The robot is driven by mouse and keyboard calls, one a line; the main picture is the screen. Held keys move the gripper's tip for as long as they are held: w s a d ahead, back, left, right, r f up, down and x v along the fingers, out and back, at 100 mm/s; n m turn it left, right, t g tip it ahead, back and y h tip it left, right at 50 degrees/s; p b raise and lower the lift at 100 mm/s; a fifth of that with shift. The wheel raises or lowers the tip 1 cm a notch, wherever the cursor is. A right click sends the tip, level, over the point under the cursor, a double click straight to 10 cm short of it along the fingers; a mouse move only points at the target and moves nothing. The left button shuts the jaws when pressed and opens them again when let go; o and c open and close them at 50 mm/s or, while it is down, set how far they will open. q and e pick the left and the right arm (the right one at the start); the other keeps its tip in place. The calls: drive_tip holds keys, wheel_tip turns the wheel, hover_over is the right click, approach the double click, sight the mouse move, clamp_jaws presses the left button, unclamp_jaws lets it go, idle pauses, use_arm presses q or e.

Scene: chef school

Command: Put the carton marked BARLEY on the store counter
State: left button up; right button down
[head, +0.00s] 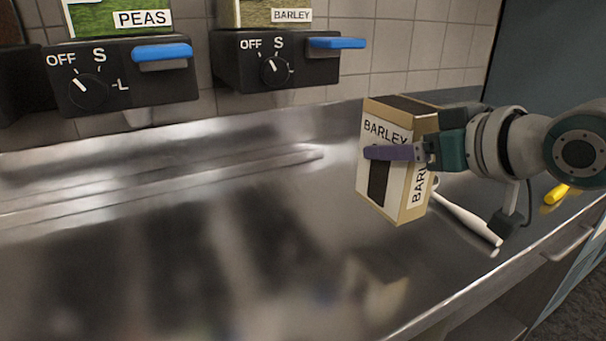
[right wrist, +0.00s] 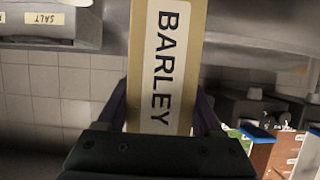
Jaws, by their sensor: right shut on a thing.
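The carton marked BARLEY (head: 407,190) is tan with white labels and a dark window on its front. My right gripper (head: 420,152) is shut on it and holds it slightly tilted over the metal counter (head: 200,270). One purple finger lies across the carton's front. In the right wrist view the carton's BARLEY label (right wrist: 162,70) faces the camera between the two fingers (right wrist: 160,110). The carton's reflection shows lower on the counter, and the carton appears to be above the surface. My left gripper is not in view.
Dispensers labelled PEAS (head: 125,75) and BARLEY (head: 275,60), with knobs and blue levers, line the tiled wall. A white-handled utensil (head: 467,220) lies behind the carton, and a yellow object (head: 556,193) lies at the right. The counter's left and middle are clear.

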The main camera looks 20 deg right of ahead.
sight(393, 187)
drive_tip(key=shift+f+b, duration=0.65)
drive_tip(key=shift+f, duration=2.25)
drive_tip(key=shift+f, duration=0.15)
drive_tip(key=shift+c, duration=0.2)
unclamp_jaws()
